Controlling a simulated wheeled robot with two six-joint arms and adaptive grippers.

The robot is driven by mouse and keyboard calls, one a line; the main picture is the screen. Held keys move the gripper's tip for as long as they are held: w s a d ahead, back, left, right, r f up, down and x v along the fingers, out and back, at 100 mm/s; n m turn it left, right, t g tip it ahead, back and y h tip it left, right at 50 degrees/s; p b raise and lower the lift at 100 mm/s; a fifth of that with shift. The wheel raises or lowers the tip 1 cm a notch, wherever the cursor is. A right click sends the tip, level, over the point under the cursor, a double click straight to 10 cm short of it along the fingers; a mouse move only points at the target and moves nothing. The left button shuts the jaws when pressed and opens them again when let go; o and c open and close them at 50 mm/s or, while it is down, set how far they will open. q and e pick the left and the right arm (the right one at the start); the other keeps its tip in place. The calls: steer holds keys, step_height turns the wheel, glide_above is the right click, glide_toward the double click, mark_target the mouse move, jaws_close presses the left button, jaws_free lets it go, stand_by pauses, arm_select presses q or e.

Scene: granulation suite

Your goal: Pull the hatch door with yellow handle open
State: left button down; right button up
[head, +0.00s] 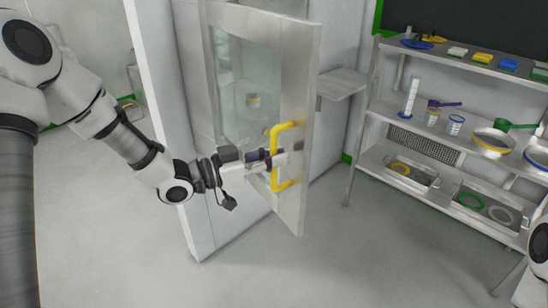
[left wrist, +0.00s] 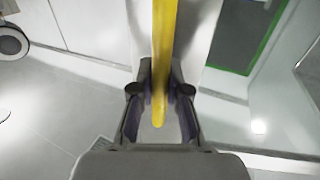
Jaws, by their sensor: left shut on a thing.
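The hatch door (head: 298,95) is a pale framed panel with a glass window, standing upright in the middle of the head view. Its yellow handle (head: 275,172) is an upright bar near the door's right edge. My left gripper (head: 272,156) reaches in from the left and is shut on the handle, around the middle of the bar. In the left wrist view the handle (left wrist: 164,45) runs down between the two fingertips (left wrist: 160,95). The fingers partly hide the bar. My right gripper is out of view.
A metal rack (head: 375,125) with bowls, cups, scoops and trays stands right of the door. A small pale side shelf (head: 340,82) shows just behind the door's right edge. The grey floor (head: 330,265) in front is clear.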

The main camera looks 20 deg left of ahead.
arm_select(q)
steer(key=shift+w, duration=0.1)
steer(key=c, duration=1.1)
jaws_free()
steer(key=shift+c, duration=0.2)
steer(key=v, duration=0.7)
steer(key=shift+s+a, duration=0.2)
steer(key=shift+s, duration=0.05)
